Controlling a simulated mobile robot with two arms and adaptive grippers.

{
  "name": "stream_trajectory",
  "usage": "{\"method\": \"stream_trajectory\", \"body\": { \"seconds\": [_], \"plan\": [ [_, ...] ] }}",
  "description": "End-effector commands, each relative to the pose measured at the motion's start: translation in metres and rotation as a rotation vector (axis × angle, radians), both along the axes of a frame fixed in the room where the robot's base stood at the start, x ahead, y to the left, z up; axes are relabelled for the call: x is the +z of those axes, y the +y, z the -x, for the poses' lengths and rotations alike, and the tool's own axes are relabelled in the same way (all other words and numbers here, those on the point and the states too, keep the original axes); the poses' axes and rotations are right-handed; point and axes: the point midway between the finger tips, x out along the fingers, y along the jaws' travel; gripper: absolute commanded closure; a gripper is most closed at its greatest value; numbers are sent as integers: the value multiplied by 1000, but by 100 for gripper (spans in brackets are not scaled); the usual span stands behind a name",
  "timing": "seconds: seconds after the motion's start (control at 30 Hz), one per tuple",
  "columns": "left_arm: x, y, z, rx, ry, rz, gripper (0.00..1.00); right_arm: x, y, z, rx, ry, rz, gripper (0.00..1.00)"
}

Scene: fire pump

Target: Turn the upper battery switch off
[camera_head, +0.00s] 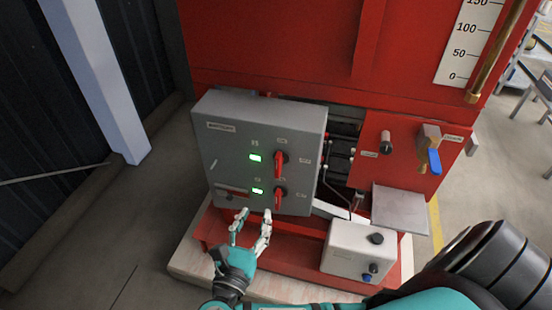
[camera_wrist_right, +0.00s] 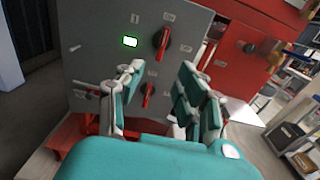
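The upper battery switch (camera_head: 280,162) is a red rotary handle on the front of a grey control box (camera_head: 228,150), with a lit green display (camera_head: 255,158) to its left. Its handle looks about upright. It also shows in the right wrist view (camera_wrist_right: 162,42). A similar red lower switch (camera_head: 279,198) sits below it, with its own green display (camera_head: 258,191). My right gripper (camera_head: 254,215) is open and empty, in front of and below the box's lower part. In the right wrist view its fingers (camera_wrist_right: 162,75) stand apart, with the lower switch (camera_wrist_right: 148,94) seen between them. My left gripper is not in view.
A white box with knobs (camera_head: 352,248) stands to the right of my gripper on the red base. A red panel (camera_head: 400,150) with a blue-handled valve (camera_head: 434,160) is right of the control box. A pale post (camera_head: 95,80) stands at the left. Floor left of the box is clear.

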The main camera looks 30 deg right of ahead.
Motion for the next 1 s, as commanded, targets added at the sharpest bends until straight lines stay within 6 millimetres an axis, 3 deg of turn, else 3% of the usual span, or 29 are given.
{"method": "stream_trajectory", "body": {
  "seconds": [0.17,0.7,1.0],
  "plan": [
    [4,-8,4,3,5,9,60,9,-13,-7,-12,-6,16,63],
    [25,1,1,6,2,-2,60,9,-100,-81,-12,-4,16,63],
    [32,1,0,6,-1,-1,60,7,-129,-106,-11,-3,11,63]
  ]
}}
